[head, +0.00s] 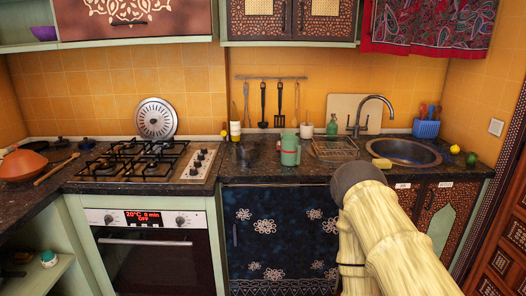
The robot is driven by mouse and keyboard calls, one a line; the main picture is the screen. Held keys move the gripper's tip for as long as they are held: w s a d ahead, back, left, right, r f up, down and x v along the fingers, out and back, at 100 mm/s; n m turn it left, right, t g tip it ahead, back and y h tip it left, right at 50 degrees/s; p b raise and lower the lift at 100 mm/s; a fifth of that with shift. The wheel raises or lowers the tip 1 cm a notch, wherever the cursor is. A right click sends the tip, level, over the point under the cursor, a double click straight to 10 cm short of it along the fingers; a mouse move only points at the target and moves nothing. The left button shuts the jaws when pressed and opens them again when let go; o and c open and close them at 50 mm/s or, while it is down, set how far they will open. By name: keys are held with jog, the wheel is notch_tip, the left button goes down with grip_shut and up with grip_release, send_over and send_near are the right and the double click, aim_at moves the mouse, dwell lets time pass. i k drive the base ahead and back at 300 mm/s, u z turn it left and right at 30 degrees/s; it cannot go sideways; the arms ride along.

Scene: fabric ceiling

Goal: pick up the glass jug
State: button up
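A small, dark, see-through vessel (242,153), which looks like the glass jug, stands on the dark countertop just right of the stove. It blends into the counter, and its rim and handle are hard to make out. A green jug-like container (290,150) with a side handle stands to its right, upright and apart from it. My arm crosses the lower right foreground, in front of the cabinets. My gripper is out of view.
The gas stove (150,160) is left of the vessel. A wire rack (335,148) and the sink (403,151) lie to the right. Utensils hang on the tiled wall behind. A terracotta pot (22,166) is at far left. The front counter strip between stove and rack is mostly clear.

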aim_at(290, 150)
jog(key=u, duration=0.15)
jog(key=i, duration=1.15)
jog(key=u, duration=0.15)
